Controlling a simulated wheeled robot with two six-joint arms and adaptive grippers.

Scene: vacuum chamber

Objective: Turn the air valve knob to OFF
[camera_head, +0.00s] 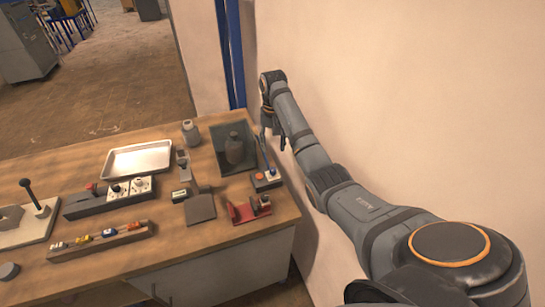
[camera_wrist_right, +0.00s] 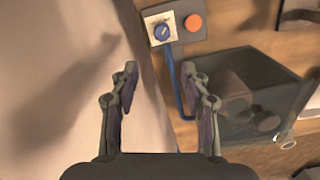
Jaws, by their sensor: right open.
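The air valve knob (camera_wrist_right: 162,31) is a small blue dial on a white label plate in the right wrist view. It sits on a grey control box (camera_wrist_right: 177,42) beside a round orange button (camera_wrist_right: 193,22). Its lettering is too small to read. In the head view the control box (camera_head: 265,183) is at the table's right edge by the wall. My right gripper (camera_wrist_right: 160,75) is open and empty. Its fingers point toward the box, with the knob beyond the fingertips and apart from them. In the head view this gripper (camera_head: 271,122) hangs beside the wall, above the table's right side. My left gripper is out of view.
A blue tube (camera_wrist_right: 175,88) runs from the control box toward a dark see-through chamber (camera_wrist_right: 250,125) with a dark vessel inside. A red holder (camera_head: 246,210) stands close to the box. The pale wall (camera_head: 400,110) is close along my right arm. A metal tray (camera_head: 138,160) lies farther left.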

